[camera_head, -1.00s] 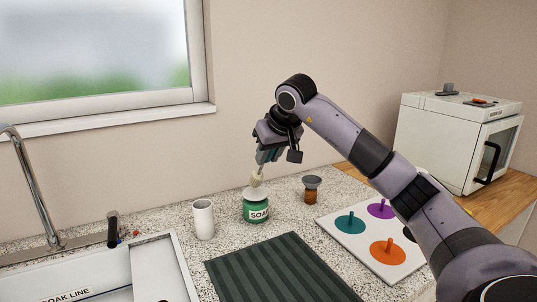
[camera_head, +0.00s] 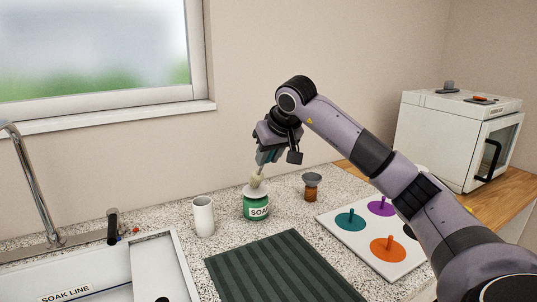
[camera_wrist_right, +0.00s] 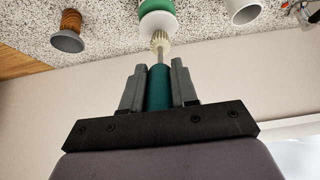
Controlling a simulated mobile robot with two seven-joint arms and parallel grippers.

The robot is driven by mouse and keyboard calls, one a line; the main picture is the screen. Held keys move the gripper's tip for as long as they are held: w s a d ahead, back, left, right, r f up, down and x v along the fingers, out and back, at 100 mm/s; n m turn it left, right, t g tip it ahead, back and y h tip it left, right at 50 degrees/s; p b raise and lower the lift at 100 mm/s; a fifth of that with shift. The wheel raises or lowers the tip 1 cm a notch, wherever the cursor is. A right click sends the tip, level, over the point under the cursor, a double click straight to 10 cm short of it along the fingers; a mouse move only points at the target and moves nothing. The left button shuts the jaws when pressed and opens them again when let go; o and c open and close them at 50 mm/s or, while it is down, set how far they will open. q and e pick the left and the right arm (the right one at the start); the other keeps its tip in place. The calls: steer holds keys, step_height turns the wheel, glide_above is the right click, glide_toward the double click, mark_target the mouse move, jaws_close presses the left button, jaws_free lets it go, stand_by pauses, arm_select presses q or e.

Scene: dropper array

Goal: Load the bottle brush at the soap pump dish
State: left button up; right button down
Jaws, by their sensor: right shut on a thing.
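My right gripper (camera_head: 267,154) is shut on the teal handle of the bottle brush (camera_wrist_right: 159,88) and holds it pointing down. The brush's pale bristle head (camera_head: 256,180) is at the white dish on top of the green soap pump (camera_head: 256,207), labelled SOAP as far as it can be read. In the right wrist view the bristle head (camera_wrist_right: 160,40) overlaps the edge of the white dish (camera_wrist_right: 157,20). I cannot tell whether the bristles touch the dish. My left gripper is not in view.
A white cup (camera_head: 203,216) stands left of the soap pump, and a brown bottle with a grey funnel top (camera_head: 312,187) stands right. A dark ribbed mat (camera_head: 280,268) lies in front. A white board with coloured discs (camera_head: 365,262) is at right, the sink (camera_head: 160,268) at left.

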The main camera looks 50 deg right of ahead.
steer(key=shift+f, duration=0.65)
stand_by(0.8)
steer(key=shift+f+p, duration=0.2)
steer(key=shift+p, duration=0.5)
stand_by(3.5)
step_height(320, 180, up, 3)
steer(key=p, duration=0.3)
steer(key=shift+r, duration=2.05)
